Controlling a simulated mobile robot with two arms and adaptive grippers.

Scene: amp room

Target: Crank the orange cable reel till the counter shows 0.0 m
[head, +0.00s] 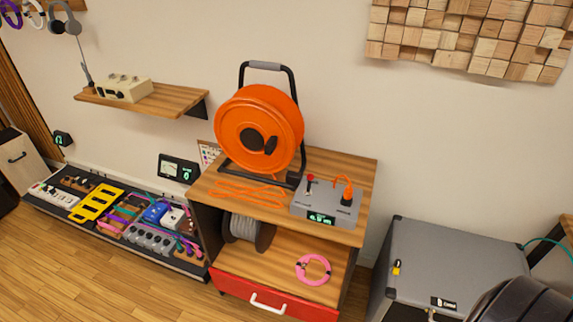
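The orange cable reel (232,124) stands upright in a black tube frame with a grey top grip, on the wooden top of a small cabinet. Its face has a dark hub (252,138) with a dark knob (270,145) at the right, apparently the crank. Orange cable (245,191) lies in loose strands in front of the reel. A grey box (313,204) to the right has a green lit counter (321,218); its digits are too small to read surely, but seem not to be 0.0.
The cabinet (358,172) has an open shelf with a grey cable spool (243,228) and a pink cable coil (312,270), above a red drawer (240,289). A pedalboard (120,222) lies at left, a grey case (450,262) stands at right. A wall shelf (180,98) juts out left.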

